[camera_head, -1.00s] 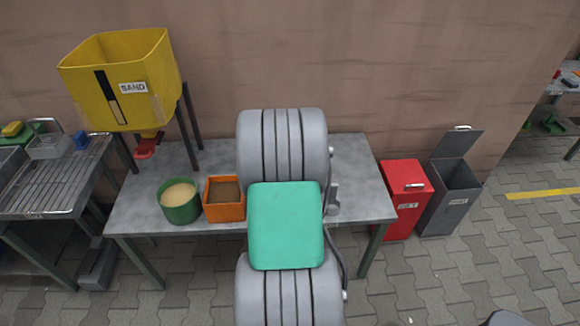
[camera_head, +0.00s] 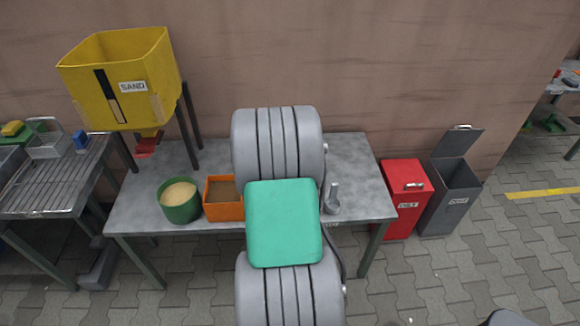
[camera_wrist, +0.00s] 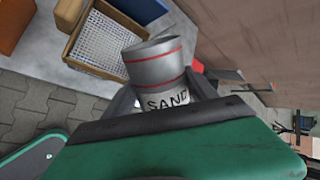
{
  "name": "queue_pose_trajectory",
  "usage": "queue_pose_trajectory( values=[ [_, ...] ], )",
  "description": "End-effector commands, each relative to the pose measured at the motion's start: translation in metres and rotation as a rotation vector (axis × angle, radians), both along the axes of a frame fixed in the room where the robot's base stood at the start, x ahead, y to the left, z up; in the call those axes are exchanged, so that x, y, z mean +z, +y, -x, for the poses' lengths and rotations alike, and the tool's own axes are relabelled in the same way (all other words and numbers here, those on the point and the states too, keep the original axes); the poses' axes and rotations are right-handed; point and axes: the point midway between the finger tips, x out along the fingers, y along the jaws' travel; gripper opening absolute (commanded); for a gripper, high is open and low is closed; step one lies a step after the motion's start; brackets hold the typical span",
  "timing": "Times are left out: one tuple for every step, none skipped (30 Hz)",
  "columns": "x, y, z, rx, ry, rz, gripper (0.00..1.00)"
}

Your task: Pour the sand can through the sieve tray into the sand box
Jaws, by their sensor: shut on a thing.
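My gripper (camera_wrist: 162,88) is shut on a grey sand can (camera_wrist: 152,62) with red bands and the word SAND; the can looks tilted in the wrist view. A sieve tray (camera_wrist: 70,52) with a brown frame and pale mesh lies just beyond the can, apart from it. In the head view my arm hides gripper, can and probably the tray. A yellow box (camera_head: 150,88) labelled SAND stands on legs at the back left, open on top. I cannot tell whether any sand is in the can.
A green bucket of pale sand (camera_head: 180,212) and an orange box (camera_head: 224,211) with brown inside stand on the grey table (camera_head: 140,190). A small silver object (camera_head: 333,200) is at the table's right. Red (camera_head: 405,215) and grey (camera_head: 452,205) bins stand on the floor at right.

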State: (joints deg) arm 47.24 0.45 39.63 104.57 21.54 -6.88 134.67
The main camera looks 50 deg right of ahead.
Motion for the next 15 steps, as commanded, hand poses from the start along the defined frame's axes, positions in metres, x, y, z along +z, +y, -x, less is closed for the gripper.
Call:
queue_pose_trajectory(
  values=[
    [0.0006,-0.0001,-0.0008,0.0,0.002,0.001,0.22],
    [0.0008,-0.0001,-0.001,0.0,0.004,0.001,0.22],
    [0.001,0.0,-0.0013,0.0,0.006,0.001,0.22],
    [0.0011,0.0,-0.0016,0.0,0.009,0.001,0.22],
    [0.0013,0.0,-0.0017,0.0,0.011,0.002,0.22],
    [0.0015,0.0,-0.0021,0.0,0.012,0.002,0.22],
    [0.0016,-0.0001,-0.0023,-0.001,0.014,0.002,0.22],
    [0.0017,-0.0001,-0.0026,0.0,0.016,0.002,0.22],
    [0.0017,-0.0001,-0.0029,0.0,0.019,0.002,0.22],
    [0.0018,-0.0001,-0.0031,0.0,0.021,0.001,0.22],
    [0.0019,-0.0001,-0.0034,0.0,0.022,0.001,0.22],
    [0.002,0.0,-0.0039,0.001,0.025,0.001,0.22],
    [0.0021,0.0,-0.0044,0.001,0.028,0.001,0.22],
    [0.0023,-0.0001,-0.0049,0.001,0.031,0.001,0.22],
    [0.0026,-0.0004,-0.0053,0.0,0.035,0.0,0.22]
  ],
)
